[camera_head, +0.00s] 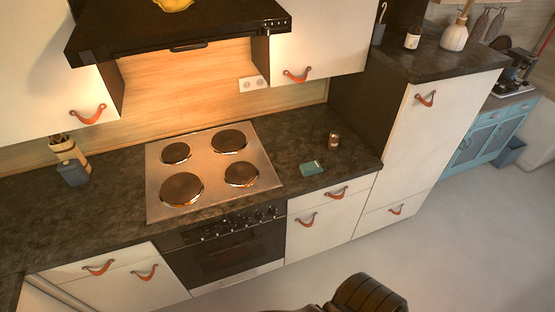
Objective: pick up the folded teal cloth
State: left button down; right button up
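The folded teal cloth (312,168) lies flat on the dark stone countertop (290,150), to the right of the hob and close to the counter's front edge. It looks like a small rectangle with a paler front edge. Neither my left nor my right gripper shows in the head view, and nothing covers the cloth.
A steel hob (212,170) with several round plates is left of the cloth. A small jar (334,140) stands behind it to the right. A black range hood (180,30) overhangs the hob. Cabinets with leather pulls (307,220) are below. The floor (450,240) at right is clear.

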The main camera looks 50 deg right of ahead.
aim_at(313, 168)
jog(key=i, duration=0.75)
jog(key=z, duration=0.85)
jog(key=i, duration=0.7)
jog(key=z, duration=0.55)
